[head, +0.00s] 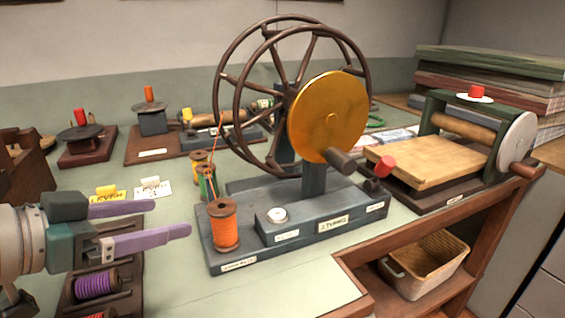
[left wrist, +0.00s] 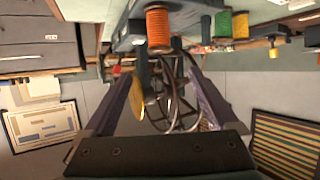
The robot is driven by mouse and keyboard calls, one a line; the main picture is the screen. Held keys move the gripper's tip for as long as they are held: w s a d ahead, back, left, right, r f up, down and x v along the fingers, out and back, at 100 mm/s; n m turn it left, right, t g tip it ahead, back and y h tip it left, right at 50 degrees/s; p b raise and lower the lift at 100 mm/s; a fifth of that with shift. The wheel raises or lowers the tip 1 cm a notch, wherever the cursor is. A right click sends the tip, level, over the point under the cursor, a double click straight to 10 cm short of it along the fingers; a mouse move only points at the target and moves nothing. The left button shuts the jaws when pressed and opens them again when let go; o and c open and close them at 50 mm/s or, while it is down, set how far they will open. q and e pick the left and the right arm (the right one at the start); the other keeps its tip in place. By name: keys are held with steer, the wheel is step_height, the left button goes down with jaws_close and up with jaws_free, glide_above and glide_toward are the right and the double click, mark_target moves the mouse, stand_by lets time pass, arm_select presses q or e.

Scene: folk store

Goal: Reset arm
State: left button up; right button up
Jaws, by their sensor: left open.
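My left gripper (head: 188,220) comes in from the left in the head view. Its two purple fingers are apart with nothing between them. It is level above the counter, left of the spinning device with the large dark wheel (head: 239,100) and the yellow disc (head: 328,116). The orange thread spool (head: 224,226) on the device's base is just right of the fingertips, apart from them. In the left wrist view, the purple fingers (left wrist: 165,85) frame the wheel and yellow disc, and the orange spool (left wrist: 157,28) is near the top. My right gripper is not in view.
A rack with a purple spool (head: 97,285) sits below the left gripper. A press with a wooden board (head: 430,160) stands at the right, near a stack of boards (head: 490,75). A basket (head: 425,265) is on the lower shelf. The front counter strip (head: 270,290) is clear.

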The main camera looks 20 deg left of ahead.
arm_select(q)
steer(key=s+d+r+g+y+p, duration=0.1)
steer(key=s+d+r+g+p, duration=0.35)
steer(key=s+d+p, duration=0.2)
steer(key=s+d+r+g+y+p, duration=0.2)
steer(key=s+d+r+g+p, duration=0.25)
steer(key=s+p, duration=0.3)
step_height(320, 180, up, 37)
steer(key=s+d+p, duration=0.1)
steer(key=p, duration=3.6)
steer(key=shift+s+g+h, duration=0.3)
